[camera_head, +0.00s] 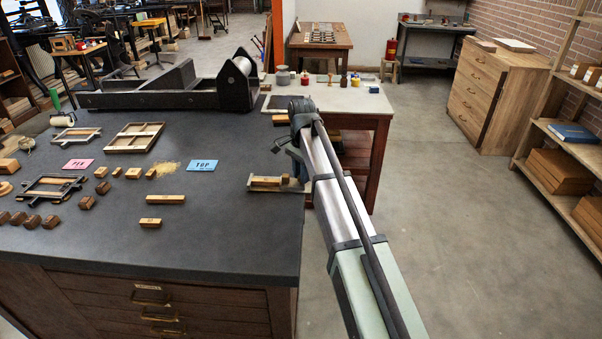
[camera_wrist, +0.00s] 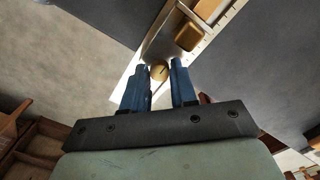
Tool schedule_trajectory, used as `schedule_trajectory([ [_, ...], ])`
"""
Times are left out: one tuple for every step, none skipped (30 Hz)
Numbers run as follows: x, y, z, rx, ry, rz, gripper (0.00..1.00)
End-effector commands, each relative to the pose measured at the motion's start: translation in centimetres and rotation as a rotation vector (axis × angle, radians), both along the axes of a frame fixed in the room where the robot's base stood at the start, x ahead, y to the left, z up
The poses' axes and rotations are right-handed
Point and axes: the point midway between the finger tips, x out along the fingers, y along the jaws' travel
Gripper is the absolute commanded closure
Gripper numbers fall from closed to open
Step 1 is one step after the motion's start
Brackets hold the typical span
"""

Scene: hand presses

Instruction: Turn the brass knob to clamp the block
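The brass knob (camera_wrist: 159,71) shows in the wrist view at the end of a metal holder (camera_wrist: 207,45). My gripper (camera_wrist: 161,67) has its two blue fingers apart, one on either side of the knob; I cannot tell whether they touch it. A small golden block (camera_wrist: 188,37) sits in the holder just beyond the knob, with a paler wooden piece (camera_wrist: 216,10) further along. In the head view the holder (camera_head: 252,187) lies at the table's right edge with a wooden block (camera_head: 267,181) in it. My arm hides the knob and fingertips there.
The dark tabletop (camera_head: 230,230) is clear in front of the holder. Loose wooden blocks (camera_head: 164,199), a blue TOP card (camera_head: 202,166) and a pink card (camera_head: 78,164) lie to the left. A press with a roller (camera_head: 150,98) stands behind. Open floor lies right of the table.

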Motion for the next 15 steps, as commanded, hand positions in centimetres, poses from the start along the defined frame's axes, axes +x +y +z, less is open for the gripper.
schedule_trajectory([
  [0.02, 0.01, 0.01, 0.000, 0.000, 0.000, 0.68],
  [0.01, 0.01, 0.01, 0.000, 0.000, 0.000, 0.65],
  [0.01, 0.01, 0.00, 0.000, 0.000, 0.001, 0.61],
  [0.01, 0.01, 0.00, 0.000, 0.000, 0.001, 0.58],
  [0.00, 0.01, -0.01, 0.000, 0.000, 0.001, 0.55],
  [0.00, 0.01, -0.01, 0.000, 0.000, 0.001, 0.51],
  [0.00, 0.01, -0.01, 0.001, 0.001, 0.001, 0.50],
  [-0.01, 0.01, -0.02, 0.001, 0.001, 0.001, 0.50],
  [-0.01, 0.01, -0.02, 0.001, 0.001, 0.001, 0.50],
  [-0.01, 0.01, -0.02, 0.001, 0.001, 0.001, 0.50],
  [-0.01, 0.01, -0.02, 0.001, 0.001, 0.001, 0.50],
  [-0.01, 0.01, -0.02, 0.001, 0.001, 0.001, 0.50],
  [-0.01, 0.01, -0.01, 0.001, 0.001, 0.001, 0.50],
  [-0.01, 0.01, 0.02, 0.001, 0.001, 0.001, 0.50],
  [0.00, 0.01, 0.12, 0.001, 0.001, 0.001, 0.50],
])
